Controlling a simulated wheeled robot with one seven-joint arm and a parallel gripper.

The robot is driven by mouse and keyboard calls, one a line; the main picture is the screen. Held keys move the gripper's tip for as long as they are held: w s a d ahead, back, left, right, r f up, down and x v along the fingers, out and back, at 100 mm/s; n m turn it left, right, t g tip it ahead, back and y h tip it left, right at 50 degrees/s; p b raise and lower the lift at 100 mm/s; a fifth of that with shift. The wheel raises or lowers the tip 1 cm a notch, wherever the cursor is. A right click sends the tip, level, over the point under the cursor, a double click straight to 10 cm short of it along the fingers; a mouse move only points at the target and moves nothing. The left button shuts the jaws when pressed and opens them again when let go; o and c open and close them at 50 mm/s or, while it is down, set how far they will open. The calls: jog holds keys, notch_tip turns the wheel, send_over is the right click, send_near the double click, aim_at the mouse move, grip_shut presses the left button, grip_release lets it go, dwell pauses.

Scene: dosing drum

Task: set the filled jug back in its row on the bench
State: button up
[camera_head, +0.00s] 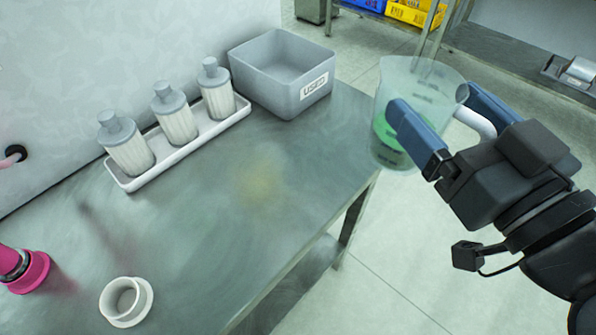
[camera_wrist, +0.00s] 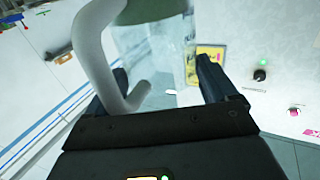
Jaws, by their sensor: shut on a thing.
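A clear jug (camera_head: 418,80) with green liquid in its lower part is held up at the right, past the bench's right edge. It looks roughly upright, with its white handle on the gripper's side. My gripper (camera_head: 438,117) is shut on the jug, one blue finger on each side. In the wrist view the jug (camera_wrist: 165,45) fills the space between the dark fingers, with the white handle (camera_wrist: 95,45) in front. The steel bench (camera_head: 215,215) lies to the left of and below the jug. I see no other jug on it.
A white tray (camera_head: 195,138) with several grey-capped canisters stands at the bench's back. A grey "USED" bin (camera_head: 284,78) is at its far end. A white flanged ring (camera_head: 127,300) and a pink fitting (camera_head: 28,270) are at front left. The bench's middle and right are clear.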

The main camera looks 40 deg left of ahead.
aim_at(431, 105)
jog(key=shift+n+g+y, duration=0.5)
jog(key=shift+g, duration=0.4)
jog(key=s+r, duration=0.1)
jog(key=s+a+r, duration=0.1)
jog(key=s, duration=0.1)
jog(key=shift+a+r, duration=0.2)
jog(key=shift+s+a+f+p, duration=0.15)
jog(key=shift+a+f, duration=2.5)
jog(key=shift+a, duration=0.1)
jog(key=shift+s+a+f+p, duration=0.15)
jog(key=shift+a+f, duration=2.5)
jog(key=shift+a, duration=0.1)
jog(key=shift+f, duration=0.15)
jog(key=o, duration=1.1)
jog(key=shift+o, duration=0.2)
jog(key=b+v, duration=0.2)
jog(key=v, duration=1)
jog(key=shift+b, duration=0.3)
jog(key=shift+s, duration=0.1)
